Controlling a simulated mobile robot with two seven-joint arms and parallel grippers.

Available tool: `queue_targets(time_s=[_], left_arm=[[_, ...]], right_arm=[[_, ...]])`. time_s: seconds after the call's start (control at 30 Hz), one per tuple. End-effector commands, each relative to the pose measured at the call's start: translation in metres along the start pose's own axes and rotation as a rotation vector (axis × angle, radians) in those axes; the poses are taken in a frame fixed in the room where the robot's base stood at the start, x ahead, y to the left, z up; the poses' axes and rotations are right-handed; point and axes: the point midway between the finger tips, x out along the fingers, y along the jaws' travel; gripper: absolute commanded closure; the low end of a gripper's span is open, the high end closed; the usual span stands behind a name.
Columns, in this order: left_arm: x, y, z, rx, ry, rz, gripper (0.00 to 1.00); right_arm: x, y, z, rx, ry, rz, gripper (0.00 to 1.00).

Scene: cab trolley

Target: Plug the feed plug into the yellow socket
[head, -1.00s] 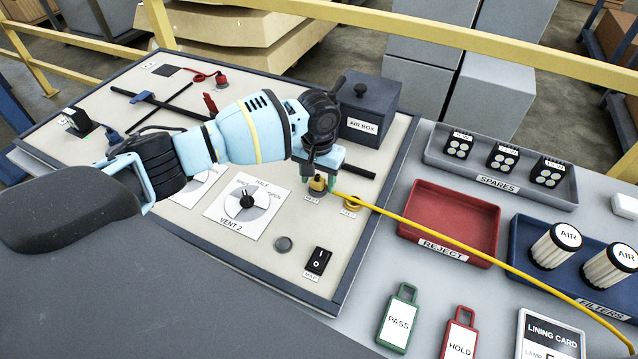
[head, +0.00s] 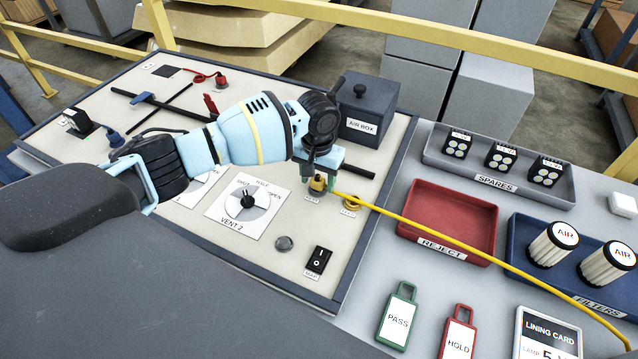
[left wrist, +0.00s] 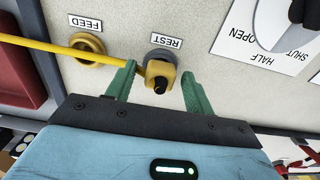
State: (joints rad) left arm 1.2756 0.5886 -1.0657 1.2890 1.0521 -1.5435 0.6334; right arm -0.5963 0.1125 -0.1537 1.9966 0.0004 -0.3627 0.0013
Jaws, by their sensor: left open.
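The yellow feed plug (head: 318,184) with its yellow cable stands in the grey socket labelled REST. It also shows in the left wrist view (left wrist: 160,73), with the cable leaving towards the left there. The yellow socket (head: 351,202), labelled FEED, is just right of it and looks empty; in the left wrist view (left wrist: 88,48) the cable passes across it. My left gripper (head: 319,178) is over the plug. In the left wrist view its green fingers (left wrist: 159,88) are open, one on each side of the plug, with visible gaps. My right gripper is not in view.
The yellow cable (head: 450,242) runs right across the red reject tray (head: 400,222) towards the filters tray (head: 512,245). The air box (head: 368,110) stands behind my gripper. The vent 2 dial (head: 247,202) and a black switch (head: 318,261) are nearby on the panel.

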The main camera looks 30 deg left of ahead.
Motion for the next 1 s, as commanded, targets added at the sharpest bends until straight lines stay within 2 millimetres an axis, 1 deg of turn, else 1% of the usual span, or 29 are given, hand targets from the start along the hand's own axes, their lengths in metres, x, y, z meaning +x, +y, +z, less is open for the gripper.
queue_targets(time_s=[0.27, 0.57, 0.67, 0.9, 1.0], left_arm=[[-0.0015, 0.0000, -0.0003, 0.000, 0.002, 0.000, 0.47], [-0.0001, -0.0002, 0.0000, 0.000, 0.000, 0.000, 0.47], [-0.0001, -0.0001, 0.0000, 0.000, 0.000, 0.000, 0.58], [-0.0003, 0.0000, -0.0001, 0.000, 0.000, 0.000, 0.89], [-0.0004, 0.0000, -0.0001, 0.000, 0.001, 0.000, 1.00]], right_arm=[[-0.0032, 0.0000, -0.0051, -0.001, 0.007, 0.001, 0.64], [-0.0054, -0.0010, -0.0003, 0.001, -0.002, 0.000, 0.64], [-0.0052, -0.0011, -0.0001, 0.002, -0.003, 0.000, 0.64], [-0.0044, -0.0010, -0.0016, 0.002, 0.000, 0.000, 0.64], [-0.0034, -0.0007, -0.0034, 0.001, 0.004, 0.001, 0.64]])
